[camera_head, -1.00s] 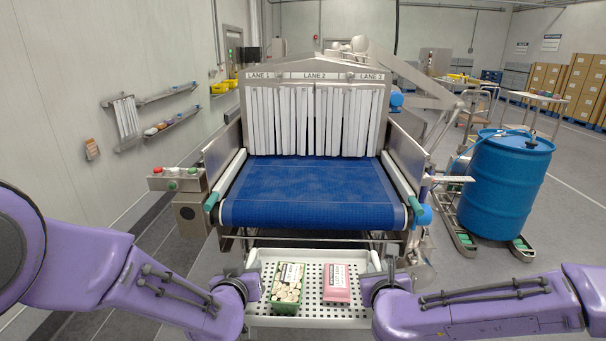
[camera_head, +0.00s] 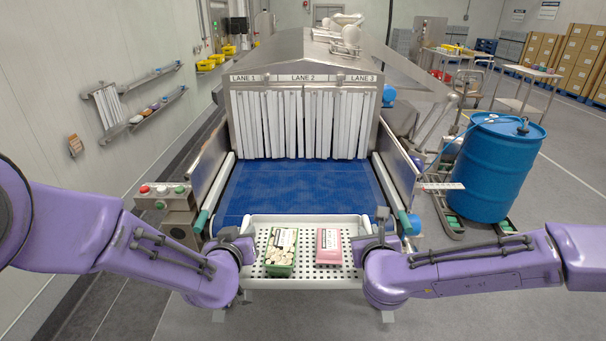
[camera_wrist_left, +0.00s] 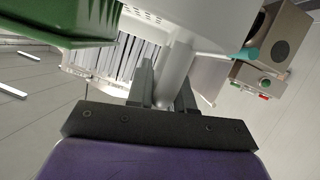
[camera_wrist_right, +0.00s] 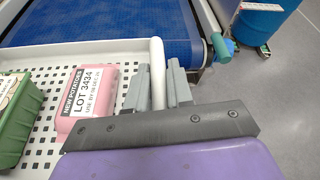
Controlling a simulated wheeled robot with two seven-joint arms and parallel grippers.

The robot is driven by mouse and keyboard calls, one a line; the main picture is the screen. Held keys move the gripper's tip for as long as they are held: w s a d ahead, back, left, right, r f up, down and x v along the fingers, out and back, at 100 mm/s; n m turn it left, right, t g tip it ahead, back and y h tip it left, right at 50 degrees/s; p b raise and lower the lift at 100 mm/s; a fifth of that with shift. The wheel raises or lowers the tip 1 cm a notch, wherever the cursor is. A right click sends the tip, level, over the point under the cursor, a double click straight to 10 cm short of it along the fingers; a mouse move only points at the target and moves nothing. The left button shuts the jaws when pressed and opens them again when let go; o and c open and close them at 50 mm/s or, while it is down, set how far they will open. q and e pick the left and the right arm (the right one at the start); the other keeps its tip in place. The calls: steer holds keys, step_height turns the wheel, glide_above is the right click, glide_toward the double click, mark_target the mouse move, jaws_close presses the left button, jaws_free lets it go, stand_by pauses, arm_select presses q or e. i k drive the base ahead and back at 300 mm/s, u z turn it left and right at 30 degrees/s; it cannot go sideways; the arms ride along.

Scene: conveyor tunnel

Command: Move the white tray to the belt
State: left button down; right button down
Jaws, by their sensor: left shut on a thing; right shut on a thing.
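The white perforated tray (camera_head: 308,219) is held between my two grippers at the near end of the blue belt (camera_head: 300,185). In the head view its far rim overlaps the belt's near edge; I cannot tell whether it touches the belt. My left gripper (camera_wrist_left: 167,88) is shut on the tray's left side bar. My right gripper (camera_wrist_right: 160,82) is shut on the right side bar, beside the pink pack (camera_wrist_right: 88,95).
White strip curtains (camera_head: 302,122) hang at the tunnel mouth under the lane signs. Metal side guards flank the belt. A button box (camera_head: 163,196) stands at left and a blue drum (camera_head: 493,168) at right. The belt surface is bare.

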mark_target(303, 184)
steer(key=i, duration=1.25)
